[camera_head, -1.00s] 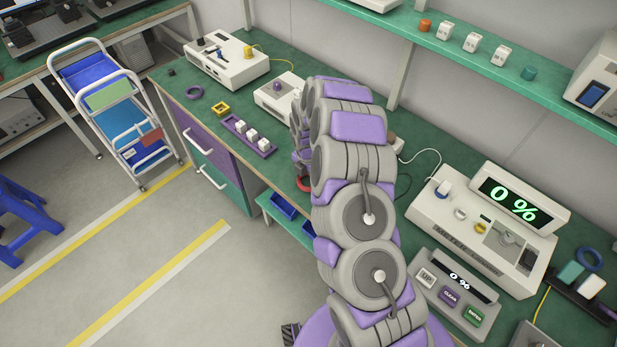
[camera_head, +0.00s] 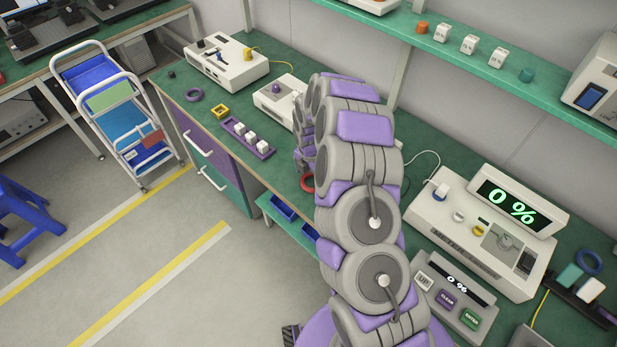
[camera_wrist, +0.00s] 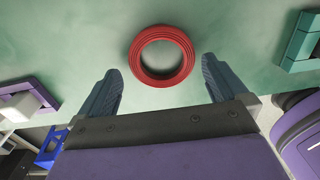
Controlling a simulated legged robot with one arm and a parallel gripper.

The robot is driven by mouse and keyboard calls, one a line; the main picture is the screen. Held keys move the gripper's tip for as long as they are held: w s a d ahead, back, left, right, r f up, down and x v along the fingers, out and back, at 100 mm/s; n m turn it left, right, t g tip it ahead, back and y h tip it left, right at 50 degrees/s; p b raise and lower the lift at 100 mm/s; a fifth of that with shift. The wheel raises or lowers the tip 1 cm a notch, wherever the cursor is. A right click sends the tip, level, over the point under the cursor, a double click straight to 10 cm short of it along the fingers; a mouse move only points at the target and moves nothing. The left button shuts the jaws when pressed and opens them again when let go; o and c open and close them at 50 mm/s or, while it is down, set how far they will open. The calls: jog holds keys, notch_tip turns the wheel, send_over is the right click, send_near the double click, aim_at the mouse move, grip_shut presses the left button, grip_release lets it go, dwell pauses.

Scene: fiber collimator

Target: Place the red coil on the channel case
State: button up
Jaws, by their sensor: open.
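The red coil (camera_wrist: 161,56) lies flat on the green bench top in the wrist view, ahead of my gripper (camera_wrist: 158,82). The two dark fingers are spread wide, one on each side of the coil's near part, with nothing held between them. I cannot tell how high the fingertips are above the bench. I cannot tell which thing is the channel case.
A purple tray with white cubes (camera_head: 248,138), a yellow square part (camera_head: 220,111) and a purple ring (camera_head: 195,95) lie left of my arm. A white box with a purple knob (camera_head: 275,92) stands behind. A tester with a "0 %" display (camera_head: 480,235) is at right.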

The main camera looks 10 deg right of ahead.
jog(key=s+a+r+m+p, duration=0.1)
jog(key=s+a+r+m, duration=0.2)
jog(key=r, duration=0.8)
jog(key=s+r+m+p, duration=0.1)
jog(key=s+r+m, duration=0.3)
jog(key=r, duration=0.6)
jog(key=s+d+r+m, duration=0.1)
jog(key=s+r+m, duration=0.3)
jog(key=s, duration=0.7)
jog(key=s+d+r+m+g, duration=0.1)
jog(key=s+r+m, duration=0.3)
jog(key=s+m, duration=0.4)
jog(key=s+r+m, duration=0.3)
jog(key=s+m, duration=0.2)
jog(key=s, duration=1)
jog(key=shift+s+d+r+m+g, duration=0.3)
jog(key=shift+d+r+m, duration=0.1)
jog(key=shift+c, duration=0.3)
